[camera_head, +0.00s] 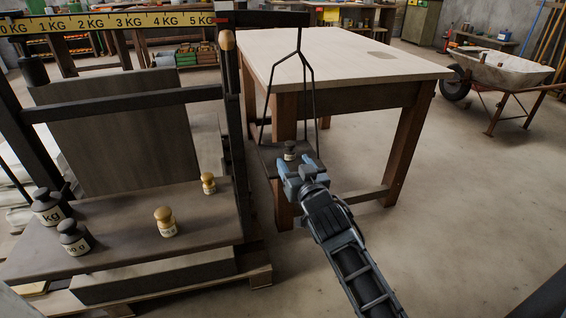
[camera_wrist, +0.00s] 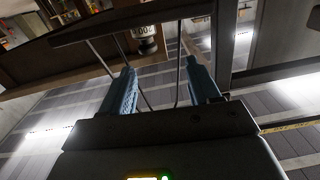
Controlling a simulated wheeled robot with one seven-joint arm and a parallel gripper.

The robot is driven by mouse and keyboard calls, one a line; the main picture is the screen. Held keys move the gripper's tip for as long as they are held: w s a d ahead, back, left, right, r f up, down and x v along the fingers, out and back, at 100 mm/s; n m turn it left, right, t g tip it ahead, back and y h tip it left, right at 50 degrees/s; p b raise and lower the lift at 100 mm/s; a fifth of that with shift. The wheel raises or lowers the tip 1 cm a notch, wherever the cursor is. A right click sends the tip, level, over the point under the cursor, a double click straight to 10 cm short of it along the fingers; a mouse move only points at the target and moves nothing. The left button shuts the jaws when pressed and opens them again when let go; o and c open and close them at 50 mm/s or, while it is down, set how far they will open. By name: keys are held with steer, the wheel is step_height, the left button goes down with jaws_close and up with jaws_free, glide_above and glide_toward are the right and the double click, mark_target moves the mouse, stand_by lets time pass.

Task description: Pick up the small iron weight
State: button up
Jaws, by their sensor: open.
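A small dark iron weight (camera_head: 290,151) with a pale label stands on the hanging pan (camera_head: 268,158) of the scale. In the wrist view the weight (camera_wrist: 147,41) shows beyond the fingertips at the top, its label partly readable. My gripper (camera_head: 300,172) has blue fingers and is just in front of the pan in the head view. In the wrist view its two fingers (camera_wrist: 163,72) stand apart with nothing between them but the pan's thin hanger rods behind. Two other dark iron weights, one marked kg (camera_head: 48,206) and a smaller one (camera_head: 73,239), stand on the scale platform at left.
Two brass weights (camera_head: 165,222) (camera_head: 208,184) stand on the scale platform (camera_head: 120,235). The pan's black hanger rods (camera_head: 310,85) rise around the weight. A wooden table (camera_head: 345,60) is close behind. The floor at right is clear, with a wheelbarrow (camera_head: 500,75) farther back.

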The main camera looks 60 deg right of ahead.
mark_target(291, 146)
steer(key=shift+h, duration=0.3)
steer(key=shift+s+d+x, duration=0.2)
steer(key=shift+s+x, duration=0.05)
steer(key=shift+x, duration=1.45)
steer(key=shift+s+d+x, duration=0.2)
steer(key=shift+x, duration=1.5)
steer(key=shift+s+d+x, duration=0.2)
steer(key=shift+s+x, duration=0.05)
steer(key=shift+x, duration=1.45)
steer(key=shift+c, duration=0.2)
jaws_close()
